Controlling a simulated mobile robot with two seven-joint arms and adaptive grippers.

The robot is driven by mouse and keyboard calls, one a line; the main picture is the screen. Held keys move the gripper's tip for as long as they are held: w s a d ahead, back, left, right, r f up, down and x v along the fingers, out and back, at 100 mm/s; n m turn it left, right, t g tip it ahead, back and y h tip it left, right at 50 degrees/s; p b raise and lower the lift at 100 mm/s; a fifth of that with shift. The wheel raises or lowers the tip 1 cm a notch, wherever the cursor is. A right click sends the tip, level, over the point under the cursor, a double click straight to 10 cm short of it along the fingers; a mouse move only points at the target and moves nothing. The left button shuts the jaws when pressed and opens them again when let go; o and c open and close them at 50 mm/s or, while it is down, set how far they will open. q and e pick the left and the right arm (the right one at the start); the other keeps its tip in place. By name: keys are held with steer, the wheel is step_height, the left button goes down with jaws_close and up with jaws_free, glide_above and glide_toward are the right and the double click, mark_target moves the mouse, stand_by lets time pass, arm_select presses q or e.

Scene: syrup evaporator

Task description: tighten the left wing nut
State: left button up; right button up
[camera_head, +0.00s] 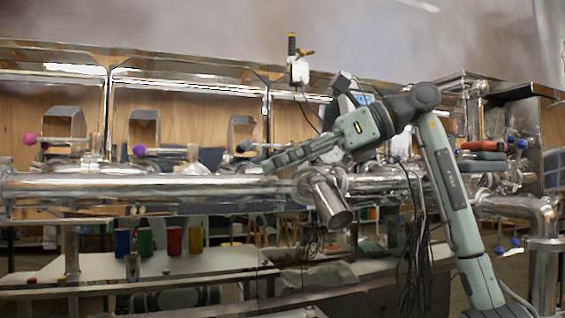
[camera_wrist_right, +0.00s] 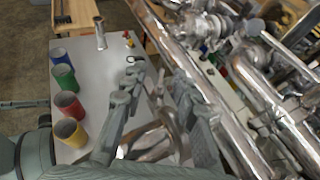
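My right gripper (camera_head: 272,162) reaches in from the right above the long shiny steel pipe (camera_head: 150,187) in the head view. Its fingers point left, just above and behind a short open pipe stub (camera_head: 330,203). In the right wrist view the two fingers of the gripper (camera_wrist_right: 163,82) stand apart. A curved steel piece (camera_wrist_right: 172,132), perhaps part of a clamp, shows between them; I cannot tell whether they touch it. I cannot make out the left wing nut for certain in either view. My left gripper is not in view.
Coloured cups, including a red one (camera_head: 174,241) and a green one (camera_head: 145,241), stand on a pale lower table (camera_head: 220,262). Dark cables hang beside my right arm.

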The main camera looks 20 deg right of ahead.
steer(key=shift+c, duration=0.3)
jaws_close()
steer(key=shift+t, duration=0.3)
